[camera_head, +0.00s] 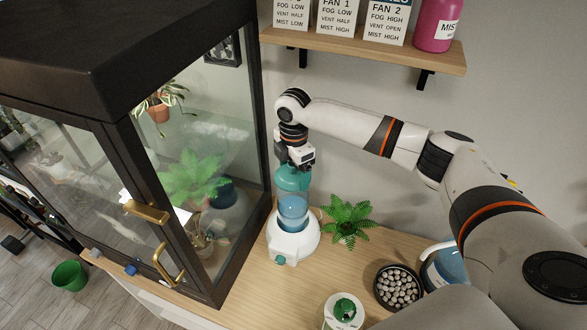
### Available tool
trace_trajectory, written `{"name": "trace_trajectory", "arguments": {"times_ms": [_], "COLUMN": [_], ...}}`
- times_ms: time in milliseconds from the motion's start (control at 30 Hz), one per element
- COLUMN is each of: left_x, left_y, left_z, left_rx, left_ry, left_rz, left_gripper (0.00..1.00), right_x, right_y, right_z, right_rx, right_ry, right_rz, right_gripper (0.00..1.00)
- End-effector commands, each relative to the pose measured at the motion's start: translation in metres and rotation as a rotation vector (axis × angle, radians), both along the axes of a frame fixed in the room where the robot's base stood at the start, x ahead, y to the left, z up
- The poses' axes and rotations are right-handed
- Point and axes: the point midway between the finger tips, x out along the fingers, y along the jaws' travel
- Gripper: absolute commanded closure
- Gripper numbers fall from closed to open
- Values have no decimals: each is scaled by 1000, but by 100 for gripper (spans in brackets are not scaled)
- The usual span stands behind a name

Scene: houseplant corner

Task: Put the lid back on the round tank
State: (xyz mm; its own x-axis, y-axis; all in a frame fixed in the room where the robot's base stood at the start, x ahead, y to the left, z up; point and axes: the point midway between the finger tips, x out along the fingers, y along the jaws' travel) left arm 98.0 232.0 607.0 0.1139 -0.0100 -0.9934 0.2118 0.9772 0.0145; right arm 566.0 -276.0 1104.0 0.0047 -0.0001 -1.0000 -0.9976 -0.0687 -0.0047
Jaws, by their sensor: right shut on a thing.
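The round tank (293,213) is a clear vessel with blue water in it. It stands upright in a white rounded base (293,243) with a small teal knob, on the wooden counter. My right gripper (293,166) points down over the tank and is shut on the teal rounded lid (292,180). The lid is directly above the tank's open top, very close to the rim; I cannot tell whether they touch. The gripper hides the lid's upper part. My left gripper is not in view.
A glass cabinet (262,120) with a dark frame stands close left of the tank. A green fern (348,220) is close on the right. A pebble bowl (398,287), a blue-filled container (446,268) and a green-topped white item (344,312) stand nearer. A shelf (360,45) hangs above.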

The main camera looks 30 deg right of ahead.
Motion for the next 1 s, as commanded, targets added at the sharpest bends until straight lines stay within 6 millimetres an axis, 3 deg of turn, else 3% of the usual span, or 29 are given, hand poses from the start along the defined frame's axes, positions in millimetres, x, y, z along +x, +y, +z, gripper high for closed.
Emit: {"name": "trace_trajectory", "arguments": {"times_ms": [100, 233, 333, 467, 600, 1000], "left_x": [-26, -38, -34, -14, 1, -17], "left_y": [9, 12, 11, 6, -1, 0], "left_z": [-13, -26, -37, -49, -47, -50], "left_rx": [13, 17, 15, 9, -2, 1], "left_ry": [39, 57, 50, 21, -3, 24], "left_rz": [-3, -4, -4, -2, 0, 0], "left_gripper": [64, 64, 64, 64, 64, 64], "right_x": [0, 0, 0, 0, -1, 0], "right_y": [0, 0, -1, -1, 0, -1], "right_z": [-11, -21, -30, -40, -49, -60], "right_rx": [-1, -1, -2, -2, 0, -1], "right_ry": [0, 0, 0, 0, 3, 0], "right_rz": [-1, -1, -1, -1, -2, -2], "right_gripper": [36, 36, 36, 36, 36, 36]}}
